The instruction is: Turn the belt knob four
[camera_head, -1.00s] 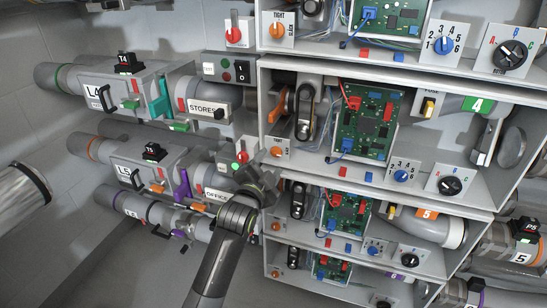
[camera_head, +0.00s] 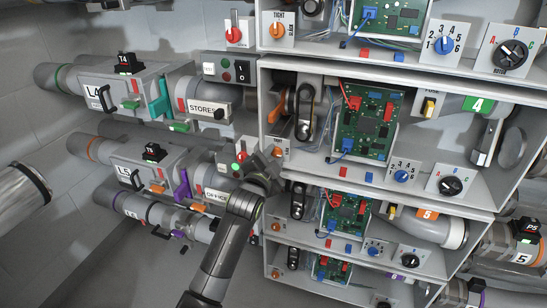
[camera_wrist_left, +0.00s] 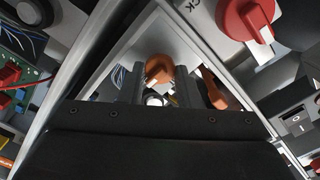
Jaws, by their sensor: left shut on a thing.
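The belt knob of bay four is a small orange knob (camera_head: 278,153) on a pale plate at the lower left of the bay with the green 4 label (camera_head: 477,104). My left gripper (camera_head: 272,164) comes up from below and is at this knob. In the left wrist view the orange knob (camera_wrist_left: 158,68) sits between the two dark fingertips of the left gripper (camera_wrist_left: 155,85), which is shut on it. The letters on the knob's plate are mostly hidden. My right gripper is not in view.
A red knob (camera_wrist_left: 245,20) on a white plate stands close by in the left wrist view. An orange lever (camera_head: 279,120) and a circuit board (camera_head: 367,122) are inside bay four. The OFFICE pipe unit (camera_head: 213,196) lies left of my arm. Open floor is at lower left.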

